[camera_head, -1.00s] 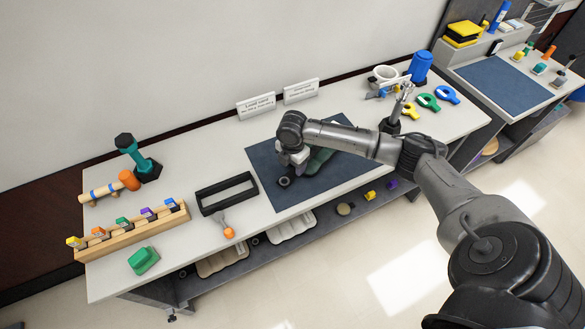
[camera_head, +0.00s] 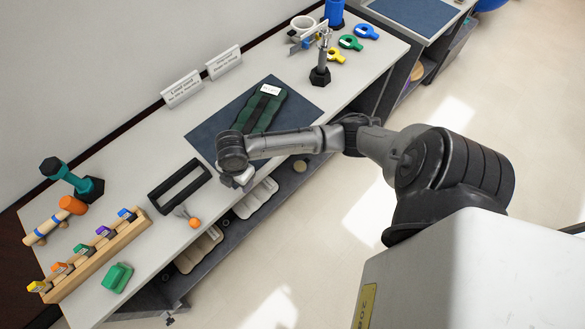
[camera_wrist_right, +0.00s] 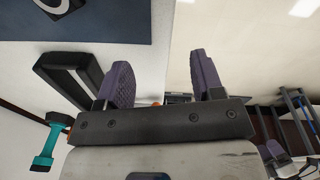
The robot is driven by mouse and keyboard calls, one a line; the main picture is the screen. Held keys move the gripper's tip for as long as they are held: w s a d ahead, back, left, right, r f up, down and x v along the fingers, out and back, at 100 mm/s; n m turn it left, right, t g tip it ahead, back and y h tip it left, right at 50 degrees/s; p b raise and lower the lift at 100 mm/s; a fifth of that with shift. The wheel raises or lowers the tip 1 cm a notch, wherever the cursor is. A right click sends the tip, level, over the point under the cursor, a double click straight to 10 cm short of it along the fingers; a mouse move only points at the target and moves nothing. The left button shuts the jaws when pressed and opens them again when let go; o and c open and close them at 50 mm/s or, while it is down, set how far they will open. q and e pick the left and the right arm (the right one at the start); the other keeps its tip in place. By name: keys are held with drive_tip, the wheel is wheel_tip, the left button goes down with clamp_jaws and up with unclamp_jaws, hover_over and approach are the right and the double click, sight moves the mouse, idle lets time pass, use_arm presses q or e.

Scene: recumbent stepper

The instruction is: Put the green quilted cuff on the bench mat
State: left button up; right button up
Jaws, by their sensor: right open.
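The green quilted cuff (camera_head: 262,108), with dark straps and a white label, lies on the dark blue bench mat (camera_head: 206,132). It appears flat, and my right forearm hides part of its near end. My right gripper (camera_wrist_right: 163,78) is open and empty, with its two purple fingers apart. In the head view its pale body shows near the mat's front edge, clear of the cuff, and its fingertips are hidden. The mat also shows in the wrist view (camera_wrist_right: 110,22). My left gripper is not in view.
A black open frame (camera_head: 180,187) and an orange-ended tool (camera_head: 194,222) are left of the mat. A teal dumbbell (camera_head: 68,176), a wooden rack (camera_head: 95,255) and a green block (camera_head: 117,277) are farther left. A dark stand (camera_head: 320,74) is beyond the mat's right end.

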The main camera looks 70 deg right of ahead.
drive_tip(key=s+a+f+m+t+y, duration=0.1)
drive_tip(key=s+a+f+m, duration=0.1)
drive_tip(key=s+a+m, duration=0.6)
drive_tip(key=s+r+m+t+h, duration=0.1)
drive_tip(key=s+m, duration=0.4)
drive_tip(key=s, duration=0.7)
drive_tip(key=shift+s+a+r+m+t+h, duration=0.15)
drive_tip(key=shift+a+r+m+t+h, duration=0.15)
drive_tip(key=shift+r, duration=0.35)
wheel_tip(320, 180, up, 31)
drive_tip(key=p, duration=3)
drive_tip(key=shift+f+p, duration=0.2)
drive_tip(key=shift+p, duration=0.1)
